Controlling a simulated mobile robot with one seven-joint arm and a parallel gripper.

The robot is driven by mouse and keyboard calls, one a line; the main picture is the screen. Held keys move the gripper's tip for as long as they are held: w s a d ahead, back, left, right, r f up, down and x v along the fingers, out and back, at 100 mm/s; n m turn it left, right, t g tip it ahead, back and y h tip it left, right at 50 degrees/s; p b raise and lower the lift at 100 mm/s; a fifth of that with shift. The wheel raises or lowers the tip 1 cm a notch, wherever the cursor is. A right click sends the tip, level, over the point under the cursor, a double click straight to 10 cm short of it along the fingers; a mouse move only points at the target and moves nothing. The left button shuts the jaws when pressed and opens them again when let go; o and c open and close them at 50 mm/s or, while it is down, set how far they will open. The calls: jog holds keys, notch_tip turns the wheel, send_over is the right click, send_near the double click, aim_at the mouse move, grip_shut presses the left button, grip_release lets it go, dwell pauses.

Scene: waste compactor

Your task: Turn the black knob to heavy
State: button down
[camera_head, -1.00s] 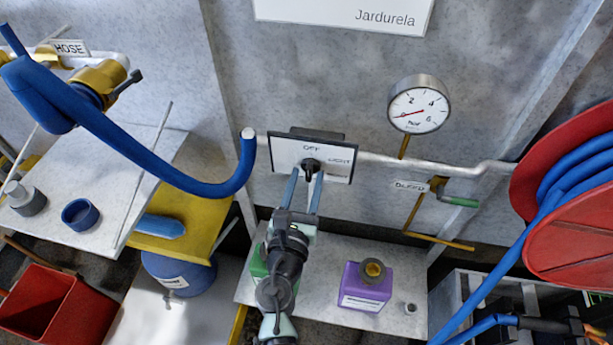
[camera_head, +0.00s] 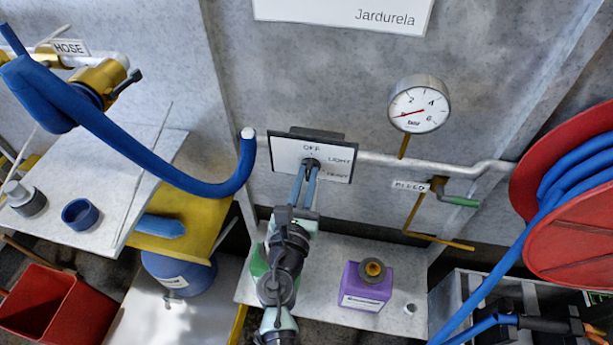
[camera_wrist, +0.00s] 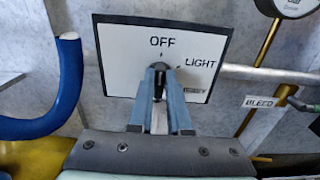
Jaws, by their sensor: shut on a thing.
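The black knob (camera_head: 310,162) is on a white panel (camera_head: 285,153) with a dark edge, fixed to the wall. The panel reads OFF above the knob, LIGHT to its upper right and HEAVY to its lower right. My gripper (camera_head: 307,172) reaches up from below with its blue fingers shut on the knob. In the wrist view the fingers (camera_wrist: 160,85) flank the dark knob (camera_wrist: 159,82) and hide much of it. One finger partly covers the HEAVY label. Which mark the knob points at cannot be told.
A blue hose (camera_head: 150,155) hangs left of the panel. A pressure gauge (camera_head: 419,104) and a green-handled BLEED valve (camera_head: 455,200) are to the right. A purple container (camera_head: 366,288) stands on the shelf below. A red hose reel (camera_head: 565,205) is at the far right.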

jog(key=shift+f+m, duration=0.1)
jog(key=shift+m, duration=0.3)
jog(key=m+b, duration=0.4)
jog(key=m, duration=0.3)
jog(key=f+m+b, duration=0.1)
jog(key=m+b, duration=0.4)
jog(key=m, duration=0.3)
jog(key=d+m+b, duration=0.1)
jog(key=m+b, duration=0.3)
jog(key=m, duration=0.4)
jog(key=shift+s+f, duration=0.1)
jog(key=shift+f, duration=0.25)
jog(key=shift+b, duration=0.3)
jog(key=c, duration=0.9)
grip_release()
jog(key=shift+r, duration=0.1)
jog(key=shift+o, duration=0.2)
